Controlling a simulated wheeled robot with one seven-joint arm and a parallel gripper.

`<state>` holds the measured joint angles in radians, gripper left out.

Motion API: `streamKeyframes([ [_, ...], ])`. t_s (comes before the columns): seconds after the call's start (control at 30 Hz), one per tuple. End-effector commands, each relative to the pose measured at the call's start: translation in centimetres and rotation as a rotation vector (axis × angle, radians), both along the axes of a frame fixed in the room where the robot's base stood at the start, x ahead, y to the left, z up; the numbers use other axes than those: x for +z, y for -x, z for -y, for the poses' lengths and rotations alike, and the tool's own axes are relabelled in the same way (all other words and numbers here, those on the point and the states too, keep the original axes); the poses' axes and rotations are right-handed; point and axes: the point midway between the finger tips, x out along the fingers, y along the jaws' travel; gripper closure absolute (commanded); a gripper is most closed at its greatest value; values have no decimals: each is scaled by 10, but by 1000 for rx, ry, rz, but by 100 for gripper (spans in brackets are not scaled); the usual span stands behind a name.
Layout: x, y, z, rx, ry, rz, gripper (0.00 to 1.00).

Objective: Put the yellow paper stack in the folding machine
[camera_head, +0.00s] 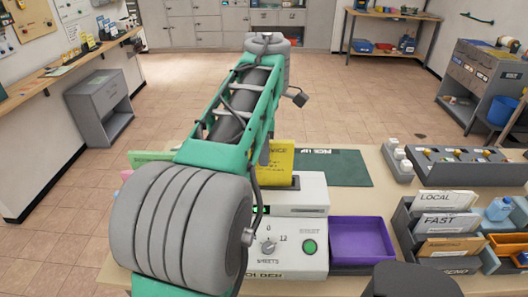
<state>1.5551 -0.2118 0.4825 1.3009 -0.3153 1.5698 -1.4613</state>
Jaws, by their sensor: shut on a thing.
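The yellow paper stack (281,158) stands upright at the back of the folding machine (300,232), just above its dark slot. I cannot tell how deep its lower edge sits. The machine is pale grey, with a dial, a green start button and a folder label on its front. My gripper (265,153) shows only as a narrow grey part at the left edge of the yellow stack. It is shut on the stack; my arm hides most of it and the left part of the machine.
A purple tray (362,238) stands right of the machine. A dark green pick-up mat (337,168) lies behind it. Labelled envelope holders (447,226) and a grey switch panel (460,166) fill the right side. Green and pink paper edges show left of my arm.

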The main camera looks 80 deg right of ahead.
Motion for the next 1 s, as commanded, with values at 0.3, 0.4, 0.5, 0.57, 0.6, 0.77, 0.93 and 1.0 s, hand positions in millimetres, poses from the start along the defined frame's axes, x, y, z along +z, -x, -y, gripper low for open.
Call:
streamKeyframes([
  [0.3,-2,0,0,-1,2,0,100],
  [0.4,-8,0,0,-1,1,0,100],
  [0.5,-17,0,0,-1,1,0,100],
  [0.57,-22,0,0,-1,1,0,100],
  [0.6,-26,0,0,-2,1,0,100],
  [0.77,-39,0,0,-1,1,0,100],
  [0.93,-46,0,0,-1,2,0,100],
  [1.0,-44,0,0,-1,2,0,100],
])
